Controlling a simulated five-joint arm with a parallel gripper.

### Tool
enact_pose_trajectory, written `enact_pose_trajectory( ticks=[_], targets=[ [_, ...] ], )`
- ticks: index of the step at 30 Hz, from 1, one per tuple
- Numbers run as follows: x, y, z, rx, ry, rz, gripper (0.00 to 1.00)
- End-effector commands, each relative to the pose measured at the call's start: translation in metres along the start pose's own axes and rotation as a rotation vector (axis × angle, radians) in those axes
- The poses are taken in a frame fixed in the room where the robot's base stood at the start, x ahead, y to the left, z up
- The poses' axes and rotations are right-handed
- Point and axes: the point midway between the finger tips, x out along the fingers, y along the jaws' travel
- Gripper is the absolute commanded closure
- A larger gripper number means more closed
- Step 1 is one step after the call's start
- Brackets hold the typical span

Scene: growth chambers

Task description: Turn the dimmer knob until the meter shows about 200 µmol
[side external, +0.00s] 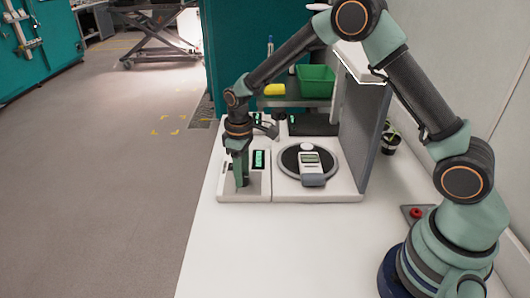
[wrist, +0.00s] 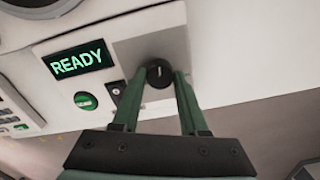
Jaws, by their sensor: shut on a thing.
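The black dimmer knob (wrist: 159,74) sits on a pale grey plate in the wrist view, with a light mark on its face. My gripper (wrist: 160,82) is shut on the knob, one green finger on each side. In the side external view my gripper (side external: 242,183) points down at the left control panel (side external: 227,190), and the knob is hidden behind the fingers. A handheld meter (side external: 310,161) lies on a round dark disc (side external: 290,160) to the right; its reading is too small to tell. A display (wrist: 78,61) beside the knob reads READY in green.
A green button (wrist: 85,101) and a small black switch (wrist: 115,90) sit close to the knob. A grey upright panel (side external: 362,130) stands right of the disc. A green bin (side external: 315,81) and a yellow object (side external: 274,90) are behind. The front of the white bench is clear.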

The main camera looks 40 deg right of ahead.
Motion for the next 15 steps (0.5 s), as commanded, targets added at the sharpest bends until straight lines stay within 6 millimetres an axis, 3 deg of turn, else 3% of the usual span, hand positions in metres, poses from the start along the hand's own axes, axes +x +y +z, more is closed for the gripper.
enact_pose_trajectory(
  ticks=[9, 10, 12, 15],
  targets=[
    [-0.0013, 0.0003, 0.0005, 0.001, -0.002, -0.001, 1.0],
    [-0.0013, 0.0004, 0.0004, 0.001, -0.002, -0.001, 0.49],
    [-0.0012, 0.0004, 0.0003, 0.001, -0.001, 0.0, 0.27],
    [-0.0009, 0.0003, 0.0002, 0.0, -0.001, 0.0, 0.27]
  ],
)
